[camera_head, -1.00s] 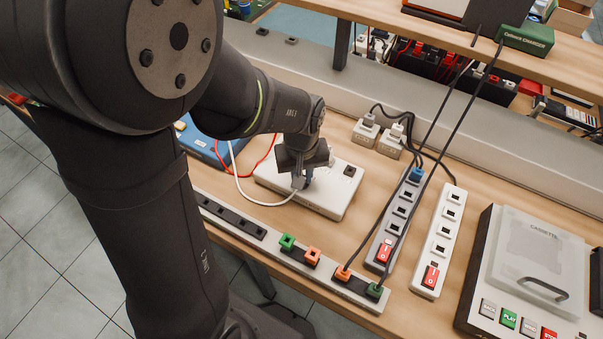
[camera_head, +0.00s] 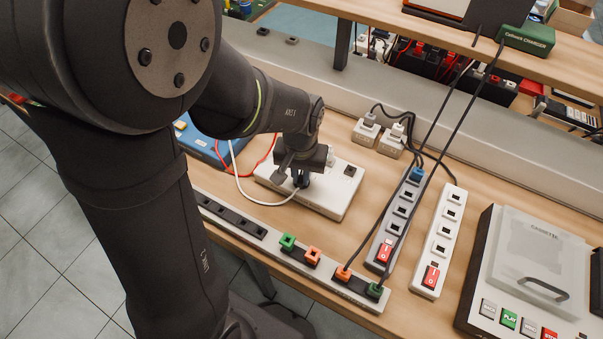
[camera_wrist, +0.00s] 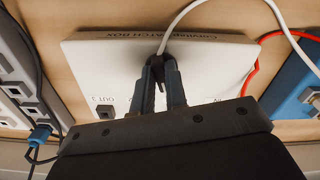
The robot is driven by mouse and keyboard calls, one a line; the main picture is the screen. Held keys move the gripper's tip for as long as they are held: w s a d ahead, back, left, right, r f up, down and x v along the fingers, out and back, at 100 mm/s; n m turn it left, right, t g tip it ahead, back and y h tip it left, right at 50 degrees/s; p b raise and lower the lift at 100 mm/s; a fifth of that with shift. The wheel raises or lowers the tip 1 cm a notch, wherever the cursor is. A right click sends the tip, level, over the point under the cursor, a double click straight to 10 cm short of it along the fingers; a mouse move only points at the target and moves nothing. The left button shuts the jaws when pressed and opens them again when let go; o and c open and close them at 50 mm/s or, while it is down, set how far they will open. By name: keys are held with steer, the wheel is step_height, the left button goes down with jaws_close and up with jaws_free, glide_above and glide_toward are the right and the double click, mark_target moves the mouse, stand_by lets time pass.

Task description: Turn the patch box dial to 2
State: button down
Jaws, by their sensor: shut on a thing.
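The patch box (camera_head: 331,202) is a flat white box on the bench, near the middle of the head view. Its lettered edge and top also show in the wrist view (camera_wrist: 110,62). My gripper (camera_head: 301,184) points down onto the box top. In the wrist view its two fingers (camera_wrist: 165,80) are closed around a small dark part, apparently the dial (camera_wrist: 157,68). The fingers hide most of it, so its pointer and setting cannot be read. "OUT 3" is printed left of the fingers in the wrist view.
A white cable (camera_head: 243,183) runs to the box close to my fingers. A blue device (camera_head: 204,146) with a red lead lies left of it. Grey (camera_head: 392,222) and white (camera_head: 440,242) power strips lie to the right, and a socket rail (camera_head: 262,238) runs along the front.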

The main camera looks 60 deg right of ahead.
mark_target(300, 179)
steer(key=shift+w+m, duration=0.1)
steer(key=shift+m, duration=1.4)
steer(key=c, duration=1.4)
jaws_free()
steer(key=shift+c, duration=0.2)
step_height(300, 179, up, 18)
steer(key=shift+f, duration=0.25)
steer(key=shift+f, duration=0.15)
step_height(300, 179, down, 17)
steer(key=shift+f, duration=0.15)
